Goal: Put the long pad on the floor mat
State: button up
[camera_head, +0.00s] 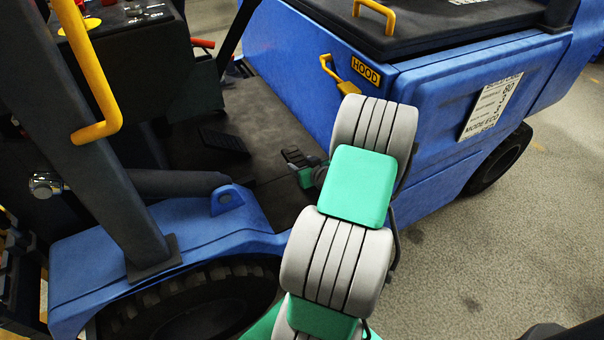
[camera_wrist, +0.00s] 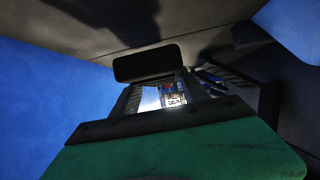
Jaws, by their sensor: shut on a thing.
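My gripper (camera_head: 303,172) is down in the footwell of a blue forklift, beside the blue hood side. It is shut on a dark thing that seems to be the long pad (camera_head: 295,157), a dark ribbed piece just past the fingers. In the wrist view a black rounded piece (camera_wrist: 150,63) lies across the front of the dark fingers (camera_wrist: 163,98); how the jaws grip is hard to make out. The floor mat (camera_head: 262,100) is the dark flat floor around the gripper. I cannot tell whether the pad touches it.
Another dark ribbed pedal (camera_head: 222,141) stands to the left on the floor. The blue hood side (camera_head: 300,60) rises close on the right. Yellow handles stick out.

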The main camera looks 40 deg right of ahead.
jog(key=shift+w+d+f, duration=0.25)
jog(key=shift+w+f, duration=0.05)
jog(key=shift+f, duration=0.2)
jog(key=shift+w+d+f, duration=0.2)
jog(key=shift+w+f, duration=0.1)
jog(key=shift+f, duration=0.15)
jog(key=shift+d+f+b, duration=0.1)
jog(key=shift+f+b, duration=0.6)
jog(key=shift+f, duration=0.95)
jog(key=o, duration=1.5)
jog(key=shift+r+p, duration=0.3)
jog(key=p+v, duration=0.1)
jog(key=v, duration=1)
jog(key=shift+s+p, duration=0.3)
jog(key=shift+s, duration=0.1)
